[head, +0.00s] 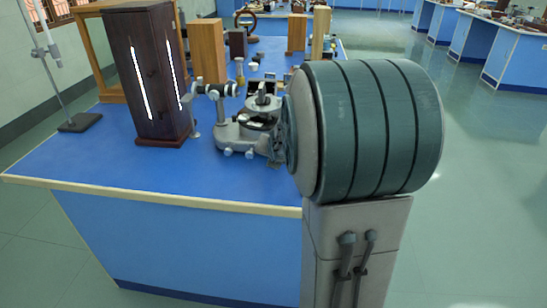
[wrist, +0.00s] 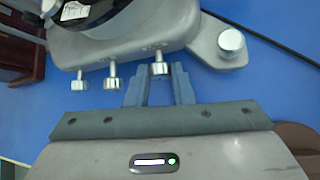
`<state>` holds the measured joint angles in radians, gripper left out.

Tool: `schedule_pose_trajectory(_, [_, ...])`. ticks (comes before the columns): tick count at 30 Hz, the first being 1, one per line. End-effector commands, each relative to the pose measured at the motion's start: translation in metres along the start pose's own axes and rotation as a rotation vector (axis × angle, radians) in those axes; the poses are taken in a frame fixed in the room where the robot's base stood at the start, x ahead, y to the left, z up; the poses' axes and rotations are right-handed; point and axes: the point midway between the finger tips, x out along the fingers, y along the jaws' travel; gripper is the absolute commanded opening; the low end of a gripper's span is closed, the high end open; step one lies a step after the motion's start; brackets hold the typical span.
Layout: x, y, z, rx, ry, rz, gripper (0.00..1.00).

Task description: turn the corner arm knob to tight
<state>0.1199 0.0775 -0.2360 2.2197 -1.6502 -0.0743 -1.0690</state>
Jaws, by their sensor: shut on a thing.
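The grey spectrometer (head: 238,132) stands on the blue bench, partly hidden behind my arm in the head view. Its grey base (wrist: 195,38) fills the top of the wrist view. Several silver knobs stick out from its edge, with labels too small to read. My gripper (wrist: 160,78) is shut on the rightmost edge knob (wrist: 160,67), the one nearest the projecting corner, with a blue-grey finger on each side. A middle knob (wrist: 112,76) and a left knob (wrist: 78,81) stand free to the left of the fingers. The knob's turn angle cannot be told.
A round levelling foot (wrist: 230,42) sits on the corner to the right of the gripper. A dark cable (wrist: 270,38) runs over the bench there. A tall dark lamp box (head: 150,75) stands left of the spectrometer. The blue bench top (head: 100,165) is clear at front left.

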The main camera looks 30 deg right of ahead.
Motion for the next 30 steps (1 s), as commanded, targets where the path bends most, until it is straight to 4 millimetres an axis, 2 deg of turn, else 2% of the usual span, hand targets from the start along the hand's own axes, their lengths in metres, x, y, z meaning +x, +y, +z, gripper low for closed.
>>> schedule_pose_trajectory(30, [0.0023, -0.0088, -0.0025, 0.313, 0.001, 0.312, 0.0])
